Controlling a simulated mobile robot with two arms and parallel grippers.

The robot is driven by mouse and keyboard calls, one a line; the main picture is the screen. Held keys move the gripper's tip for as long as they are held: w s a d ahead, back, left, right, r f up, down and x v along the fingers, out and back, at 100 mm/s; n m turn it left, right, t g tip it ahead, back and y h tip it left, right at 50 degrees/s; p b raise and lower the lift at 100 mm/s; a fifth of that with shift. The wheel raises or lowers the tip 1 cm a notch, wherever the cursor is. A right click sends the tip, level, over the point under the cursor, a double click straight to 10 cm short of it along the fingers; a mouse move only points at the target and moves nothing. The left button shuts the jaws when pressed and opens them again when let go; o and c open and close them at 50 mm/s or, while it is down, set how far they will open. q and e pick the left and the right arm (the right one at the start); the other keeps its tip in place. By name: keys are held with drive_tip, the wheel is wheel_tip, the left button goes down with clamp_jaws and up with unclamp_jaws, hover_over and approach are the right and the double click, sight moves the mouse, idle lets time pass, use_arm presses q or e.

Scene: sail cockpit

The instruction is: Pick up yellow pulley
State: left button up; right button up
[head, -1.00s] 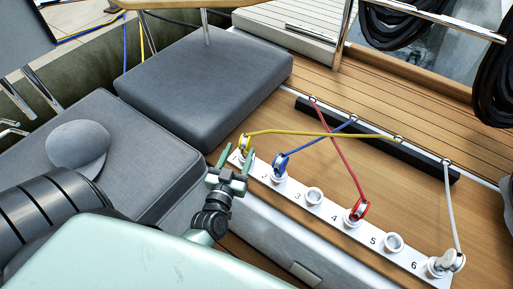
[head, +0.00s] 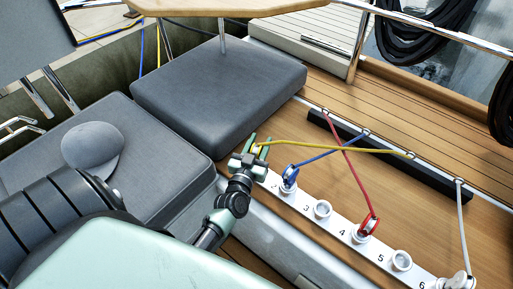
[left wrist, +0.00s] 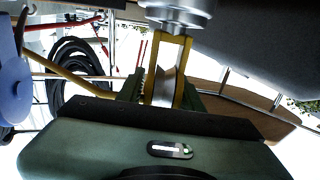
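The yellow pulley shows in the left wrist view (left wrist: 168,75) as a yellow bracket around a silver wheel, against a round silver fitting (left wrist: 180,14). My left gripper (head: 258,143) is at the far-left end of the white numbered strip (head: 335,228). Its green fingers in the left wrist view (left wrist: 165,92) lie against both sides of the pulley and look shut on it. In the head view the gripper mostly hides the pulley. The yellow rope (head: 340,149) runs from it to the right. My right gripper is not in view.
The blue pulley (head: 289,176) with its blue rope stands just right of my left gripper. The red pulley (head: 369,226) is further along the strip, between empty sockets. A grey cushion (head: 220,90) lies behind the gripper, and a wooden table edge (head: 230,8) is at the top.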

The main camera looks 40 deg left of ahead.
use_arm(q)
clamp_jaws()
idle(1.2)
